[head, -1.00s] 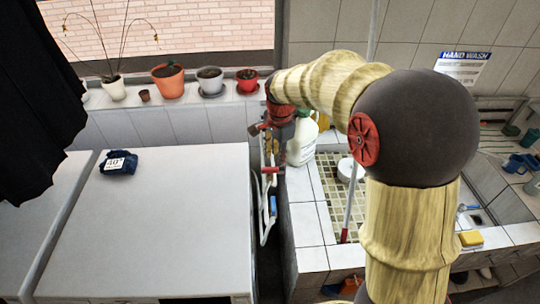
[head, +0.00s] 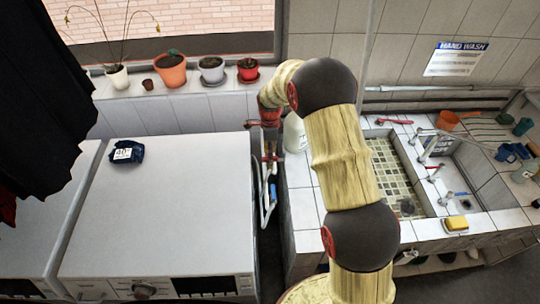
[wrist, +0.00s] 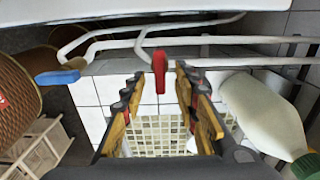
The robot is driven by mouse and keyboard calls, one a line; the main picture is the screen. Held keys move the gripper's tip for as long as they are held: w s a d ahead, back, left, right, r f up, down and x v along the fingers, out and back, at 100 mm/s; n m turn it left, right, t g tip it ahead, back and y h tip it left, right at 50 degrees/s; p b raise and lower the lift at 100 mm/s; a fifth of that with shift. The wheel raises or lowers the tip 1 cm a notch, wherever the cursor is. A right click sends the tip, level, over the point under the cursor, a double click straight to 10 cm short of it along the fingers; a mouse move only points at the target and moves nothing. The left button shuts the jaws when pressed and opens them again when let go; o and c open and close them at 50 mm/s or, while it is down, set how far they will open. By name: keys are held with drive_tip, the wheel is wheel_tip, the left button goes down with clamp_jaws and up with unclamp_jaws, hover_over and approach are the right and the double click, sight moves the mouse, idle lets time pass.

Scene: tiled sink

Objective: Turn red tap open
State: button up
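The red tap handle (wrist: 160,72) sits on white pipes, and in the wrist view it lies between the tips of my gripper (wrist: 156,88). Both fingers are spread, with a gap on each side of the handle; I cannot tell how far in depth they reach around it. In the head view the red handle (head: 270,158) shows small on the pipes in the gap between the white appliance and the tiled sink, just below my gripper (head: 266,138). A blue tap handle (wrist: 57,76) is on the pipes to the left.
A white bottle (wrist: 262,108) stands close on the right of my gripper. The white appliance (head: 170,200) is left of the gap and the tiled sink counter (head: 303,210) right. Potted plants line the sill above. A wicker basket (wrist: 15,95) is at the wrist view's left.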

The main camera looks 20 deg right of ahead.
drive_tip(key=shift+f, duration=1.15)
drive_tip(key=shift+c, duration=1.1)
clamp_jaws()
